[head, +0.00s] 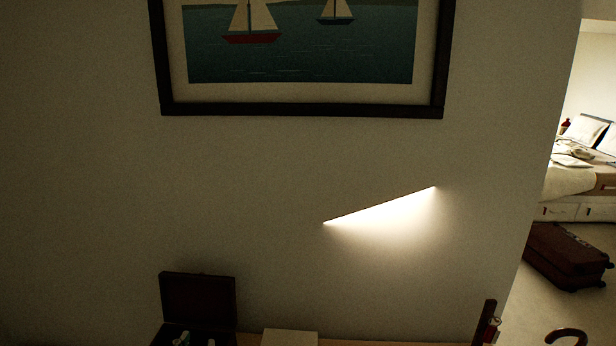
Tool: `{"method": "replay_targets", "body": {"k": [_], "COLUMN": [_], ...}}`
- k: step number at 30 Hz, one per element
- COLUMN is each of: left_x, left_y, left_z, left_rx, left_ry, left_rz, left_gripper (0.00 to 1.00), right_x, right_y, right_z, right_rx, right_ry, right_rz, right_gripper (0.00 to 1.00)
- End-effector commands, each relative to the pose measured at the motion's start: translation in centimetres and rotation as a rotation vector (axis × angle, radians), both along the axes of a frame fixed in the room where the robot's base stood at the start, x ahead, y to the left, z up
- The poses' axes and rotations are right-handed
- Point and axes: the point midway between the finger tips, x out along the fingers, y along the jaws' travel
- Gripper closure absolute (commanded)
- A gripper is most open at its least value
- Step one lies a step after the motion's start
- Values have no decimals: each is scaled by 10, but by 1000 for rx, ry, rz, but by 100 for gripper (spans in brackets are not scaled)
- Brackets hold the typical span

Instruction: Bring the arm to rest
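Neither of my arms nor my grippers show in the head view. The head view faces a wall (240,190) with a framed sailboat picture (300,60) on it. A dark reddish-brown suitcase (566,258) lies on the floor at the right, beyond the wall's edge, and looks shut.
A wooden surface (390,343) runs along the bottom edge, bearing an open dark box (198,300) and a pale flat item (290,337). A dark curved handle (567,334) shows at the lower right. A bed (572,180) stands in the room beyond. Some floor (530,300) is bare.

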Motion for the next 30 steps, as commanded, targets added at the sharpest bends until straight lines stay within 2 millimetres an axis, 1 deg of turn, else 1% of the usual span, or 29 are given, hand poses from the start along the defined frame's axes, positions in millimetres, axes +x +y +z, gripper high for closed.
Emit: {"method": "replay_targets", "body": {"k": [1, 2, 3, 5, 6, 9, 12, 15, 20, 21, 26, 29, 30], "left_x": [-22, -35, -53, -80, -97, -136, -171, -204, -252, -255, -243, -240, -239], "left_y": [10, 15, 20, 23, 23, 21, 17, 11, 1, 0, -1, -2, -2], "left_z": [-32, -49, -71, -97, -111, -137, -154, -167, -177, -185, -230, -260, -273], "left_rx": [-15, -16, -18, -13, -12, -6, -2, 1, 5, 8, 11, 12, 13], "left_ry": [142, 227, 335, 479, 564, 741, 885, 1010, 1183, 1205, 1216, 1228, 1233], "left_rz": [52, 76, 96, 108, 108, 90, 58, 17, -63, -74, -71, -71, -71], "left_gripper": [67, 67, 67, 67, 67, 67, 67, 67, 67, 67, 67, 67, 67], "right_x": [1, 1, 1, 1, 1, 1, 1, 1, 1, 2, 1, 1, 1], "right_y": [0, 0, 0, 0, 0, 0, 0, 0, -1, -1, -1, -1, -1], "right_z": [0, 0, 0, 0, 0, 0, 0, 0, 0, -1, -3, -5, -5], "right_rx": [0, 0, 0, -1, -1, -1, -1, -1, -1, -1, -1, -2, -2], "right_ry": [-1, -1, -2, -2, -2, -2, -2, -2, -2, -2, -1, -1, -1], "right_rz": [0, 0, 0, 0, 0, 0, 0, 0, 0, 0, 0, 0, 1], "right_gripper": [61, 61, 61, 61, 61, 61, 61, 61, 61, 61, 61, 61, 61]}}
